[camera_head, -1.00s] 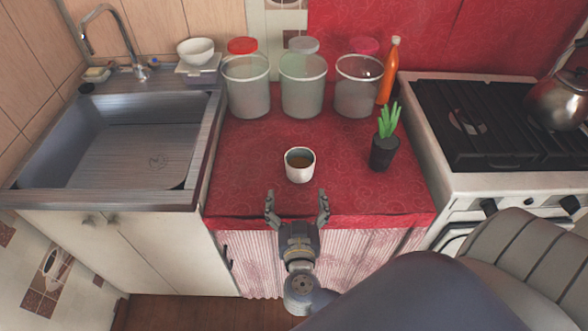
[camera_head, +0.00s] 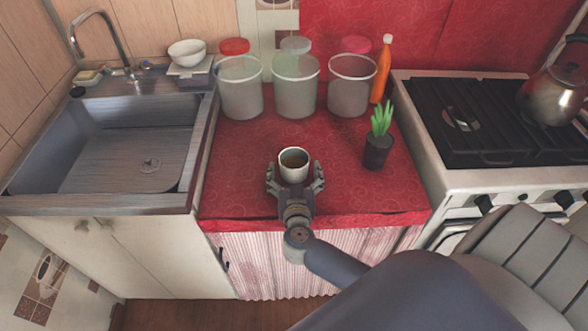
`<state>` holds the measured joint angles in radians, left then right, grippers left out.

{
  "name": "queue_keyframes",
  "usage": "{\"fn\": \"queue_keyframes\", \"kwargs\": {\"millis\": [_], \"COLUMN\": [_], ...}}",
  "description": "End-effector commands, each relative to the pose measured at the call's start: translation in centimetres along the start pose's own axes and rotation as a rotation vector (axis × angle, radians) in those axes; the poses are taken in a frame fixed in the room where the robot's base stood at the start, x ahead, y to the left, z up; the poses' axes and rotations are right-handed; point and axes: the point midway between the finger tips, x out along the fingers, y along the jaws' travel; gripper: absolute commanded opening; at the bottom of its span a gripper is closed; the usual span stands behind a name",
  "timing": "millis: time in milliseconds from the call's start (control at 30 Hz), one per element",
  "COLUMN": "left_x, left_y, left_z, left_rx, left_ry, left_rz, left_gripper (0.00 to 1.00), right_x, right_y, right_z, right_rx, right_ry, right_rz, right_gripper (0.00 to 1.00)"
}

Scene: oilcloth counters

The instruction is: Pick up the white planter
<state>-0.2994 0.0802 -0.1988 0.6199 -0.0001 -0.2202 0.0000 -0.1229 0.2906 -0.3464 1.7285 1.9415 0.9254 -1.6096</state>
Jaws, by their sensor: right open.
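The white planter (camera_head: 293,170) is a small white pot with brown contents, standing upright on the red oilcloth counter (camera_head: 240,185). My right gripper (camera_head: 295,175) is open, with one finger on each side of the planter, low over the counter. I cannot tell whether the fingers touch it. My left gripper is not in view.
A black pot with a green plant (camera_head: 377,151) stands to the right of the planter. Several clear jars, such as the middle one (camera_head: 295,93), and an orange bottle (camera_head: 381,75) stand behind. A sink (camera_head: 110,150) is left, a stove (camera_head: 470,130) right.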

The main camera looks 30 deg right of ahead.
Motion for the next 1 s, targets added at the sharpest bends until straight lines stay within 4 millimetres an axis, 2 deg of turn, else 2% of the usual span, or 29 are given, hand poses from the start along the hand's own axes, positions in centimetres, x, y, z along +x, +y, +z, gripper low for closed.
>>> {"fn": "queue_keyframes", "kwargs": {"millis": [167, 300, 367, 400, 767, 1000], "left_x": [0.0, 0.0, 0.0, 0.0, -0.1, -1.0], "left_y": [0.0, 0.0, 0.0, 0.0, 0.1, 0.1], "left_z": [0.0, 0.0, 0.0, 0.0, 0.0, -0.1], "left_rx": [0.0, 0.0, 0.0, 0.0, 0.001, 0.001], "left_ry": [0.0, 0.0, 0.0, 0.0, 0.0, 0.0], "left_rz": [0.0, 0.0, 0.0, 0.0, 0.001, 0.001], "left_gripper": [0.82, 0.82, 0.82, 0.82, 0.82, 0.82], "right_x": [0.0, 0.0, 0.0, -0.1, -0.1, -0.4], "right_y": [0.0, 0.0, 0.0, 0.0, 0.0, -0.1], "right_z": [0.0, 0.0, 0.0, 0.0, -0.2, -2.4], "right_rx": [0.0, 0.0, 0.0, 0.0, 0.001, 0.004], "right_ry": [0.0, 0.0, 0.0, 0.0, 0.0, 0.001], "right_rz": [0.0, 0.0, -0.001, -0.001, -0.001, -0.002], "right_gripper": [0.89, 0.57, 0.44, 0.4, 0.4, 0.4]}}
